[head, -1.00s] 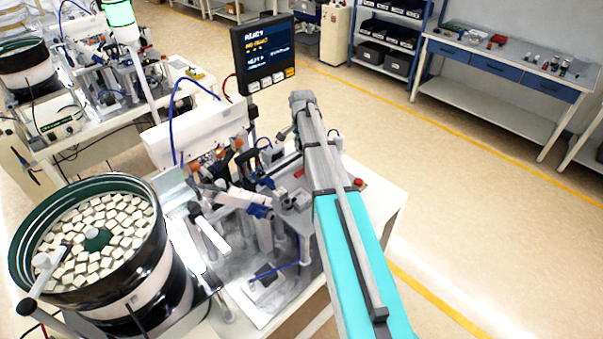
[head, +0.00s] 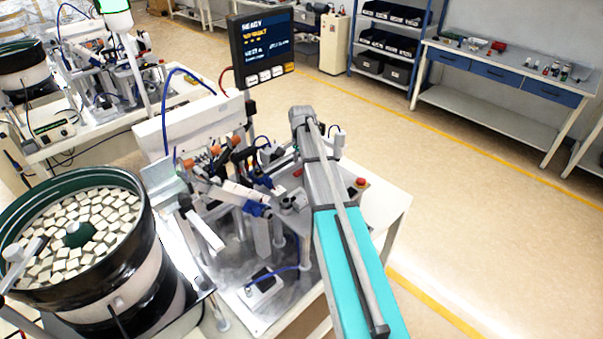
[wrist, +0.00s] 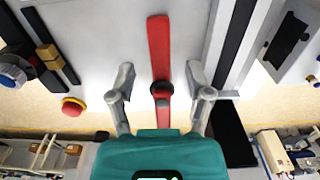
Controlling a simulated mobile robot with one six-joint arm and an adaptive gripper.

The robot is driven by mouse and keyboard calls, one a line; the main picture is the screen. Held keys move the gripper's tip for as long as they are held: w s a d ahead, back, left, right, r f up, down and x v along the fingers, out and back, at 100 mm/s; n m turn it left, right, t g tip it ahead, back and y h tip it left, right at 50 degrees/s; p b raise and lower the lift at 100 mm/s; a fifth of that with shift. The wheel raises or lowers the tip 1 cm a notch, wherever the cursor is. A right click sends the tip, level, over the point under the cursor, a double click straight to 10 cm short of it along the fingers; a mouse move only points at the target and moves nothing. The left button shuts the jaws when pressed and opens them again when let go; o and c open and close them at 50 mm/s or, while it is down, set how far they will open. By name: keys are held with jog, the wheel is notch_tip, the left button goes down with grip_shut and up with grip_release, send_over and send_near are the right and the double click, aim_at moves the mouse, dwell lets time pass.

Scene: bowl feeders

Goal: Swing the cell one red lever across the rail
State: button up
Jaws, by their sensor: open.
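The red lever (wrist: 158,55) is a long flat red bar in the wrist view, running up and down the picture's middle with a dark round knob (wrist: 162,89) near its lower end. My gripper (wrist: 159,78) is open, with one grey finger on each side of the lever and a gap on both sides. The knob lies between the fingers, and neither finger visibly touches it. In the head view my arm reaches over the machine and the gripper cannot be made out. Which part is the rail is unclear.
A red push button (wrist: 73,107) lies left of the fingers in the wrist view. A grey and black profile (wrist: 224,55) runs to their right. In the head view stand a bowl feeder (head: 88,240) with pale blocks and a display (head: 263,47) reading READY. Floor at right is open.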

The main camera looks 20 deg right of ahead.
jog(key=shift+f+b, duration=1.15)
jog(key=shift+f, duration=0.25)
grip_shut()
